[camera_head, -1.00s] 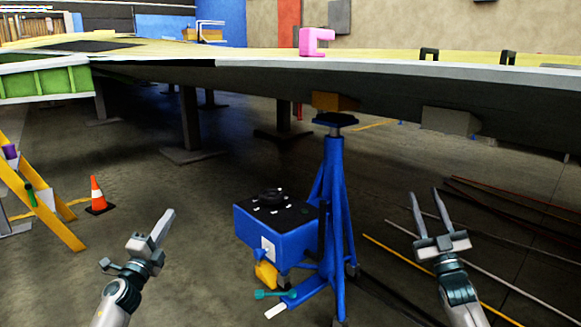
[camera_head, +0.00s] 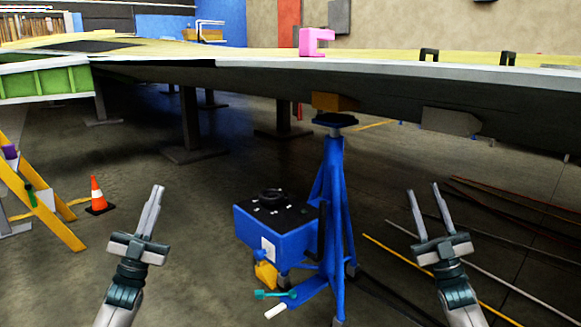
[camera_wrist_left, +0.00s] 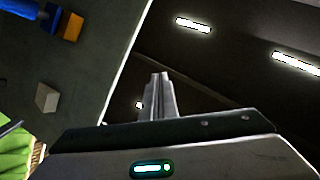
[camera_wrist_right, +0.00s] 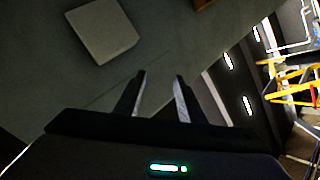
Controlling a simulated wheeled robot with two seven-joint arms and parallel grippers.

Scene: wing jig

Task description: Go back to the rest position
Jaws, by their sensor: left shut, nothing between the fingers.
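My left gripper (camera_head: 154,211) is at the lower left of the head view, pointing up, with its fingers together and nothing between them. The left wrist view also shows its closed fingers (camera_wrist_left: 158,95). My right gripper (camera_head: 425,212) is at the lower right of the head view, its two fingers apart and empty. In the right wrist view its fingers (camera_wrist_right: 158,95) are spread with a clear gap. Both grippers are in free air below the wing (camera_head: 250,85), touching nothing.
A blue jack stand (camera_head: 333,200) with a blue box unit (camera_head: 275,228) stands between my grippers. An orange cone (camera_head: 97,196) and a yellow ladder (camera_head: 45,210) are at left. Rods (camera_head: 510,270) lie on the floor at right. A pink clamp (camera_head: 313,43) sits on the wing.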

